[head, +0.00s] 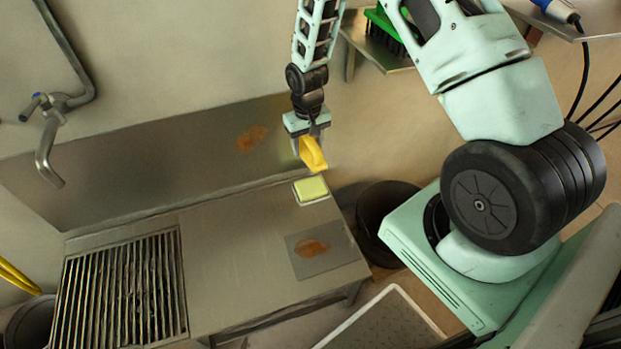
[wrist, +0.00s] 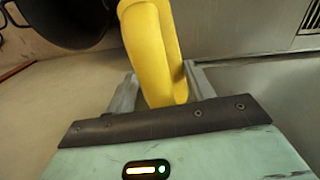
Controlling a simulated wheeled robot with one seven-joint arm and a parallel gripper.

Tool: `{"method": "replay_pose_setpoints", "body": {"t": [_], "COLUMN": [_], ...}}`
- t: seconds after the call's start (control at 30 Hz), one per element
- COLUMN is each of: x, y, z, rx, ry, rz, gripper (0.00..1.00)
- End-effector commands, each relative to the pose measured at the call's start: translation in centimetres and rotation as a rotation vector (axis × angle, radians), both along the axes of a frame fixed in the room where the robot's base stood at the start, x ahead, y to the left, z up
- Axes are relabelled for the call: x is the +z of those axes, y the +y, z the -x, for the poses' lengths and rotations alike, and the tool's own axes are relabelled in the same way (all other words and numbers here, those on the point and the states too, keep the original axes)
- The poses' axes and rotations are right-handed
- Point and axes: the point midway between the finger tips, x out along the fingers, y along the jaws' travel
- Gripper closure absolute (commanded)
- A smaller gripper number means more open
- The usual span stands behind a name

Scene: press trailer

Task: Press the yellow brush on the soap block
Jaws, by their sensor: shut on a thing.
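My gripper (head: 309,145) is shut on the yellow brush (head: 313,155), which hangs below it above the back right part of the metal counter. The brush also shows in the wrist view (wrist: 152,45), between the two fingers of my gripper (wrist: 155,90). The soap block (head: 311,189), pale yellow-green in a light tray, lies on the counter below the brush. The brush looks apart from the soap in the head view. The soap is not seen in the wrist view, and the underside of the brush is hidden.
A grey plate (head: 325,252) with a rusty stain lies in front of the soap. A slatted drain (head: 122,292) is at the left. A dark bin (head: 384,213) stands right of the counter.

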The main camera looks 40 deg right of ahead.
Motion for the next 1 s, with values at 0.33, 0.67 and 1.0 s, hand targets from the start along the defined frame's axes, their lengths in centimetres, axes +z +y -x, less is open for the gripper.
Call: {"method": "replay_pose_setpoints", "body": {"t": [0.33, 0.67, 1.0], "x": [-10.1, -12.1, -14.5], "y": [-2.5, -3.2, -3.2], "z": [-2.3, -3.0, -2.9], "rx": [-0.077, -0.101, -0.101], "ry": [-0.001, 0.001, 0.001], "rz": [-0.001, -0.001, -0.001], "gripper": [0.65, 0.65, 0.65]}}
